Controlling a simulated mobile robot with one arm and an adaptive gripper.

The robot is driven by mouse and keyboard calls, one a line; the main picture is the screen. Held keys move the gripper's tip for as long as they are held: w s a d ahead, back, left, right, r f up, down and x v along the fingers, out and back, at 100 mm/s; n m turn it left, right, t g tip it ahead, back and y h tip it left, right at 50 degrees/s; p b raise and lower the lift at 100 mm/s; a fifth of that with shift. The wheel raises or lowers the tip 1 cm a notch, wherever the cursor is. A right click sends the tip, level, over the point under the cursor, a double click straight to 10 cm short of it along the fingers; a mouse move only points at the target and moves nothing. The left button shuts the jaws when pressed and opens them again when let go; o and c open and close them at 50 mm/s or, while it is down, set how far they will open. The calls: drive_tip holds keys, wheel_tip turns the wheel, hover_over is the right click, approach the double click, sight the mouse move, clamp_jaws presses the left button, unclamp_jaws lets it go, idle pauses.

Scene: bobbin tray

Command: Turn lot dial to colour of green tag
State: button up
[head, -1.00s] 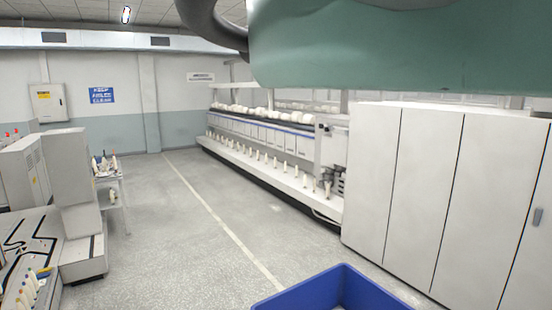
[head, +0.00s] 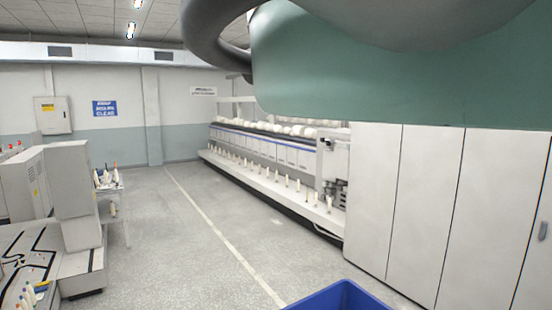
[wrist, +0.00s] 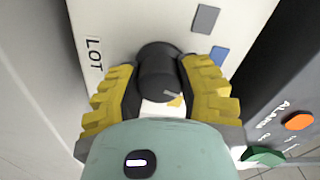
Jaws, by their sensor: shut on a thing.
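In the wrist view, my gripper (wrist: 160,76) has its yellow-padded fingers shut on the dark round lot dial (wrist: 157,66), one finger on each side. The dial sits on a pale panel (wrist: 120,20) marked LOT. A pale pointer mark shows on the dial's lower right side, close to a small yellow patch (wrist: 176,102). A grey patch (wrist: 206,18) and a blue patch (wrist: 219,56) lie to the right of the dial. My gripper's body hides the panel below. I cannot make out a green tag in either view. The head view does not show my gripper or the dial.
A dark alarm panel with an orange button (wrist: 299,121) and a green button (wrist: 262,156) stands right of my gripper. In the head view, a blue bin (head: 338,297) is at the bottom, white cabinets (head: 420,210) on the right, and open floor (head: 180,250) on the left.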

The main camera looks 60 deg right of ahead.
drive_tip(key=shift+m, duration=0.6)
drive_tip(key=o, duration=1.2)
drive_tip(key=shift+v, duration=6)
drive_tip(key=shift+w, duration=0.1)
